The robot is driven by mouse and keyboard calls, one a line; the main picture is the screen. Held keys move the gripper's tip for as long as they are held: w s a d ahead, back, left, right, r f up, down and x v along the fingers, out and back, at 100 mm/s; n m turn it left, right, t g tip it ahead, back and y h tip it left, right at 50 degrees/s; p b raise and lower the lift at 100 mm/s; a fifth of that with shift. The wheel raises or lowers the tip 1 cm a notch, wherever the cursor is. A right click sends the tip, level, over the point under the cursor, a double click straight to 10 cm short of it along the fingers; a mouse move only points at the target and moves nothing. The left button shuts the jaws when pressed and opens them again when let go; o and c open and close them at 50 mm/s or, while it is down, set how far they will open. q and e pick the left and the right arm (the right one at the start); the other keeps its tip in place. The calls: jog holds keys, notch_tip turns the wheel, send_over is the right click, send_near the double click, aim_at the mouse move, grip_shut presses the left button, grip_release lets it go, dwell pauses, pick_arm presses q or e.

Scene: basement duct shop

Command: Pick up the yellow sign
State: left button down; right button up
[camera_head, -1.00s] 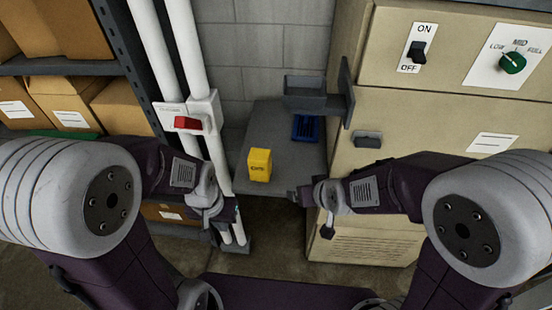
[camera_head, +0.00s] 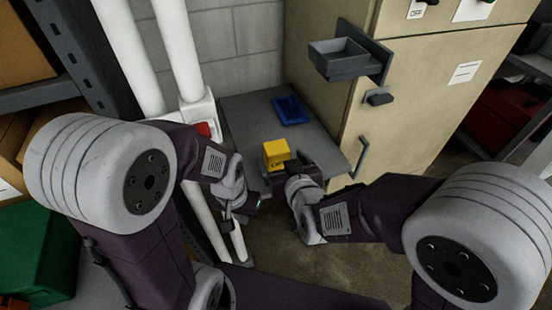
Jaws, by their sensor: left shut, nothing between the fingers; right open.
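The yellow sign (camera_head: 276,151) is a small yellow block with dark lettering on its front. It stands on the grey tabletop (camera_head: 245,118), near the front edge. My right gripper (camera_head: 284,168) is open right at the sign's front and lower right, covering part of that corner. I cannot tell whether it touches the sign or has a finger on each side of it. My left gripper (camera_head: 260,200) is shut and empty, lower and to the left, in front of the table edge.
A blue tray (camera_head: 291,110) lies behind the sign. A grey open bin (camera_head: 340,58) juts from the beige cabinet (camera_head: 420,100) on the right. White pipes (camera_head: 178,50) with a red switch (camera_head: 203,129) stand at the left. A green box (camera_head: 35,250) is at lower left.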

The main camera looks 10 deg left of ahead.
aim_at(279, 157)
jog(key=x, duration=0.3)
jog(key=shift+d, duration=0.1)
jog(key=shift+w+a+f, duration=0.1)
jog(key=shift+w+a, duration=0.05)
jog(key=shift+a, duration=0.1)
jog(key=x, duration=0.5)
jog(key=shift+w+a+f, duration=0.1)
jog(key=shift+w+f, duration=0.05)
jog(key=shift+f, duration=0.25)
jog(key=c, duration=1.6)
